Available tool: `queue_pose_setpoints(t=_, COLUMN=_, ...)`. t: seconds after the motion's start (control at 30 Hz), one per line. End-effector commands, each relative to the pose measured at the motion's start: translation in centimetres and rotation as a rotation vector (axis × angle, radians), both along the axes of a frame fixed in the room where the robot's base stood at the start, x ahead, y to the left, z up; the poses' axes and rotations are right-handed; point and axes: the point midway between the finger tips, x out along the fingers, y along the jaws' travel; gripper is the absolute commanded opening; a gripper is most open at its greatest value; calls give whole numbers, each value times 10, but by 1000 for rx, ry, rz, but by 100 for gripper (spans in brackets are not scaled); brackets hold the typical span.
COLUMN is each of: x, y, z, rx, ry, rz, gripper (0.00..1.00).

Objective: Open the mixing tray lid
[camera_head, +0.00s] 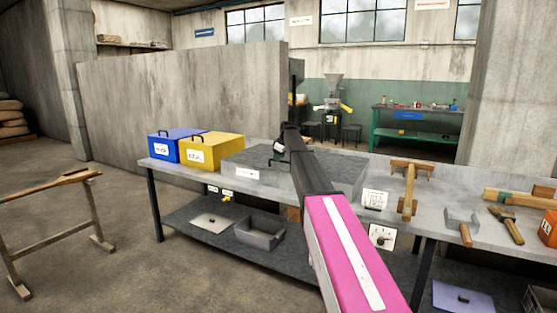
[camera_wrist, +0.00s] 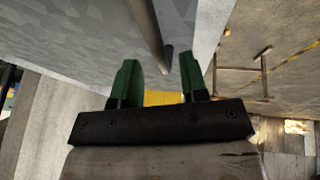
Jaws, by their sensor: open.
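The mixing tray (camera_head: 232,164) is a wide, low grey box with a flat lid and a white label, on the long workbench in the head view. Its lid looks closed. In the wrist view the lid (camera_wrist: 75,35) fills the upper left as a mottled grey surface. A dark bar, seemingly the lid handle (camera_wrist: 150,30), runs down toward the gap between my fingers. My gripper (camera_wrist: 160,75) has two green fingers, apart and not clamped on the bar. In the head view my gripper (camera_head: 279,152) is over the tray, partly hidden by my arm.
A blue box (camera_head: 163,149) and a yellow box (camera_head: 210,150) stand left of the tray. Brushes and wooden tools (camera_head: 408,195) lie to the right. A lower shelf holds a grey bin (camera_head: 262,232). A wooden trestle (camera_head: 50,215) stands at left on open floor.

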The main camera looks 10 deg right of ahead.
Motion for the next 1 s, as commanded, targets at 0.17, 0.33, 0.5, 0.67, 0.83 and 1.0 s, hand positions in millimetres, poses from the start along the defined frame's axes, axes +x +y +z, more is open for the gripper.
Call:
queue_pose_setpoints(t=0.17, x=4, y=3, z=-10, rx=0, ry=-1, rz=0, gripper=40)
queue_pose_setpoints(t=0.33, x=5, y=3, z=-12, rx=0, ry=-1, rz=0, gripper=40)
queue_pose_setpoints(t=0.5, x=5, y=3, z=-12, rx=0, ry=-1, rz=0, gripper=27)
queue_pose_setpoints(t=0.67, x=5, y=3, z=-12, rx=0, ry=-1, rz=0, gripper=0)
queue_pose_setpoints(t=0.83, x=5, y=2, z=-9, rx=3, ry=4, rz=0, gripper=0)
queue_pose_setpoints(t=1.0, x=9, y=0, z=8, rx=25, ry=33, rz=0, gripper=0)
